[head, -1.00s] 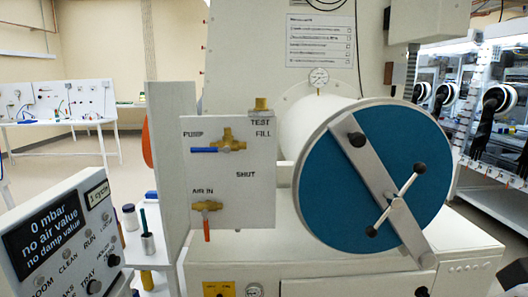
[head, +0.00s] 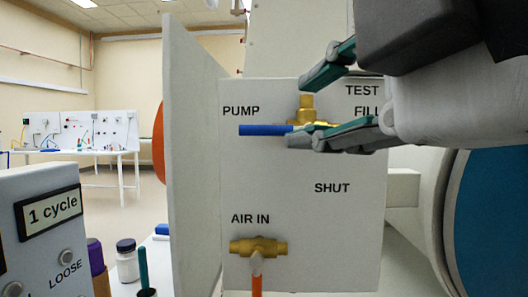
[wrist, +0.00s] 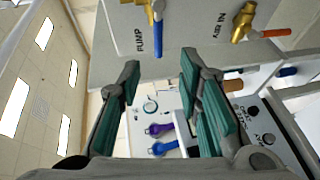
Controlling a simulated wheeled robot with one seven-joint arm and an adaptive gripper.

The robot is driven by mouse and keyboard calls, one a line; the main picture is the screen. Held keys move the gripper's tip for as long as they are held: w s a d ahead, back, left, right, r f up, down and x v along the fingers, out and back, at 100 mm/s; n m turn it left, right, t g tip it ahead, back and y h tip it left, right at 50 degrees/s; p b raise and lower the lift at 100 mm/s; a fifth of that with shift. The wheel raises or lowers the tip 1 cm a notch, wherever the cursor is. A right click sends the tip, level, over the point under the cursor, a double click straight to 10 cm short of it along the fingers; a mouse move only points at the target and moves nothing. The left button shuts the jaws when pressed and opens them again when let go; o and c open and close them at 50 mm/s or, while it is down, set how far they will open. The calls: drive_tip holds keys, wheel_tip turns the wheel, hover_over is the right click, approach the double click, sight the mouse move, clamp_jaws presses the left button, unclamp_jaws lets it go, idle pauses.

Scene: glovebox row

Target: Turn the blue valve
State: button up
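The blue valve has a blue lever (head: 265,130) on a brass body (head: 307,104), mounted on a white panel (head: 300,215). The lever lies level and points left, just under the PUMP label. FILL is marked at right and SHUT below. My gripper (head: 297,111) is open and empty in front of the valve, its fingers above and below the brass body in the head view and covering part of it. In the wrist view the blue lever (wrist: 158,40) shows beyond and between the open fingertips (wrist: 160,64). I see no clear contact.
A second brass valve (head: 258,247) with an orange lever (head: 257,283) pointing down sits below, marked AIR IN. A white side plate (head: 195,150) stands left of the panel. The round blue door (head: 492,220) is at right. A display box (head: 45,235) is at lower left.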

sight(266, 130)
drive_tip(key=b+x, duration=0.1)
drive_tip(key=x, duration=1.2)
drive_tip(key=shift+w+a+r+b, duration=0.1)
drive_tip(key=shift+w+a+b, duration=0.15)
drive_tip(key=shift+w+b, duration=0.15)
clamp_jaws()
